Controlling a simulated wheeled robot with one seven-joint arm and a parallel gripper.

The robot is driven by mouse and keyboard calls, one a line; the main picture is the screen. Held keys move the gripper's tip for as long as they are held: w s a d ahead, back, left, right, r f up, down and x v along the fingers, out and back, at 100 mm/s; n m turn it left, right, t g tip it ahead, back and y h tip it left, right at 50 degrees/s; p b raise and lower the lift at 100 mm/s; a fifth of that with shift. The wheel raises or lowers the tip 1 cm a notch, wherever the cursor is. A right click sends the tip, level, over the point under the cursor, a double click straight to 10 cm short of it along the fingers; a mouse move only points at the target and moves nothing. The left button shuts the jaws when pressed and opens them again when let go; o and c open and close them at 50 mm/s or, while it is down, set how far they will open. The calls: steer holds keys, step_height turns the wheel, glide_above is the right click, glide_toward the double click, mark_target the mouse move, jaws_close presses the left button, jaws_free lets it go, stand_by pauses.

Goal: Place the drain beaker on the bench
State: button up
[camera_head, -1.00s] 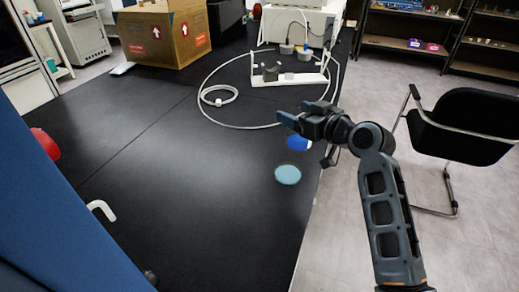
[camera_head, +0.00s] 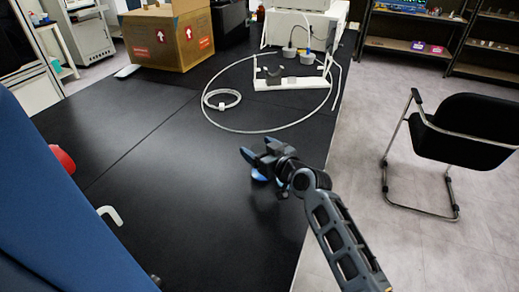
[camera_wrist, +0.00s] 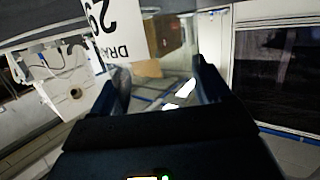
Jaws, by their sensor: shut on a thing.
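My gripper (camera_head: 258,160) is over the black bench (camera_head: 180,205), towards its right side. In the wrist view its two fingers (camera_wrist: 163,85) stand apart around a clear thing, the drain beaker, which is hard to make out. A white label (camera_wrist: 113,28) with black letters starting "DRA" shows upside down at the top of that view. In the head view the beaker is mostly hidden by my gripper. A small blue patch (camera_head: 259,176) shows just under the fingers; I cannot tell whether it touches the bench.
A white tube loop (camera_head: 222,107) and a white stand (camera_head: 290,84) lie farther back. A cardboard box (camera_head: 168,38) is at the back left. A white hook-shaped part (camera_head: 110,214) and a red thing (camera_head: 63,158) are on the left. The bench's middle is clear.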

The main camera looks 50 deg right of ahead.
steer(key=shift+f, duration=0.3)
steer(key=o, duration=1.1)
steer(key=shift+c, duration=0.2)
